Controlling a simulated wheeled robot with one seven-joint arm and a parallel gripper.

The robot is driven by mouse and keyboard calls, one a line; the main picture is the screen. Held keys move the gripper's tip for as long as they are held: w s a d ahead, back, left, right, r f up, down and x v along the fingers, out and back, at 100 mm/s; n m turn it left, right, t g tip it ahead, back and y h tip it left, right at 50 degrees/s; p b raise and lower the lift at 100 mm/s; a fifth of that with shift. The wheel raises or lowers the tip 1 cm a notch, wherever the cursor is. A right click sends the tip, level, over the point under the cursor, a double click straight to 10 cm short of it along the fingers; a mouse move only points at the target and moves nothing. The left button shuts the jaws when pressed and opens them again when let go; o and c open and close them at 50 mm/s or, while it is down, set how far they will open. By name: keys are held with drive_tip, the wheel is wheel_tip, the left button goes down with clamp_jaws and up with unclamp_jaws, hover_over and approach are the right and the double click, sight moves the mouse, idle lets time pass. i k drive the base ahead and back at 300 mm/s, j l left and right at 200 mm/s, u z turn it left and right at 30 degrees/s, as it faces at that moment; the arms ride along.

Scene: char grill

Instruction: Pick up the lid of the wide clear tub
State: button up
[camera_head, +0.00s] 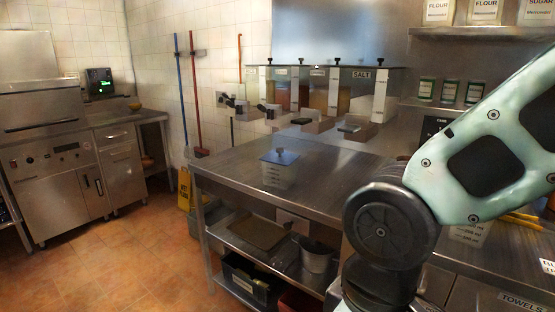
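A clear tub (277,177) with markings on its side stands on the steel table (325,180). A flat blue lid (280,157) with a small dark knob lies on top of it. Another clear marked container (474,235) is partly hidden behind my arm at the right; its top cannot be seen. I cannot tell for certain which one is the wide tub. My arm's links fill the right side of the view. My gripper is not in view, and nothing shows it touching the blue lid.
Clear bins with dark knobs (315,90), one labelled SALT, stand along the table's back. Small dark-handled items (268,111) are in front of them. A lower shelf (265,262) holds a metal pot (316,255). The tabletop around the blue-lidded tub is mostly clear.

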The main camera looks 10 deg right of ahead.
sight(279, 157)
drive_tip(key=i+j+z, duration=0.2)
drive_tip(key=i+j, duration=0.25)
drive_tip(key=i, duration=0.25)
drive_tip(key=i+j+z, duration=0.2)
drive_tip(key=i+j, duration=0.4)
